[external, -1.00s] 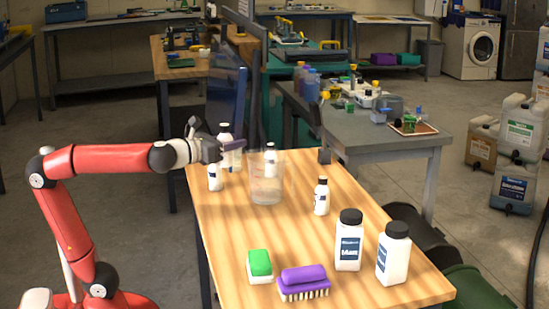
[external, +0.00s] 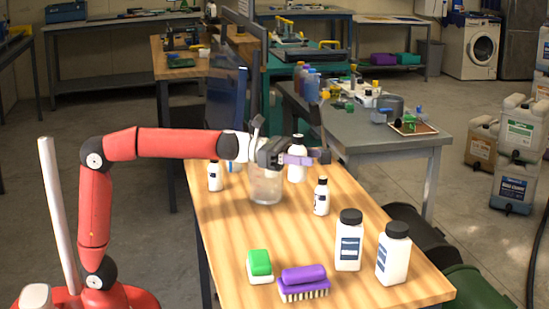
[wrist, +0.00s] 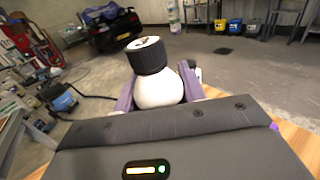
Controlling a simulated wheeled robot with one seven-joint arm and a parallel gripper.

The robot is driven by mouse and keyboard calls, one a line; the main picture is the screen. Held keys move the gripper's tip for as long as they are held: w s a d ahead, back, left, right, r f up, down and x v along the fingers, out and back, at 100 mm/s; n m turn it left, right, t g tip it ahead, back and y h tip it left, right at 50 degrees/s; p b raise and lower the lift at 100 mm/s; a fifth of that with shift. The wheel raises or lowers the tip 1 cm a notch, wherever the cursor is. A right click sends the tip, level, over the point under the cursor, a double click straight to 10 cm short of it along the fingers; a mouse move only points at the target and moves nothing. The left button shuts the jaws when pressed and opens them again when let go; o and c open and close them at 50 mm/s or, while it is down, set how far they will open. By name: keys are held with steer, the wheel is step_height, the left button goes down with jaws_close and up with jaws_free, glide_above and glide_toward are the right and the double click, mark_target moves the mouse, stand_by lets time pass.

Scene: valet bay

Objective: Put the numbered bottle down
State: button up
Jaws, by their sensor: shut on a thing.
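My gripper (external: 302,157) is shut on a white bottle (external: 297,173) with a dark cap, above the far half of the wooden table (external: 222,246). The held bottle is upright. In the wrist view the purple fingers sit either side of its white shoulder (wrist: 158,90).
A clear beaker (external: 265,187) stands just left of the held bottle. Small white bottles stand at left (external: 214,178) and right (external: 321,198). Two large black-capped bottles (external: 348,246) (external: 393,258), a green-topped block (external: 260,266) and a purple brush (external: 303,282) stand nearer. The table's middle is clear.

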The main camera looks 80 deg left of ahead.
step_height(320, 180, down, 20)
steer(key=b, duration=0.5)
steer(key=shift+r, duration=0.2)
steer(key=shift+f+b, duration=0.2)
steer(key=shift+b, duration=0.25)
steer(key=o, duration=1.1)
steer(key=shift+c, duration=0.2)
steer(key=shift+r, duration=0.1)
steer(key=shift+r+p, duration=0.2)
steer(key=shift+p, duration=0.25)
steer(key=b+v, duration=0.1)
steer(key=v, duration=1.1)
steer(key=shift+f+b, duration=0.1)
steer(key=shift+b, duration=0.25)
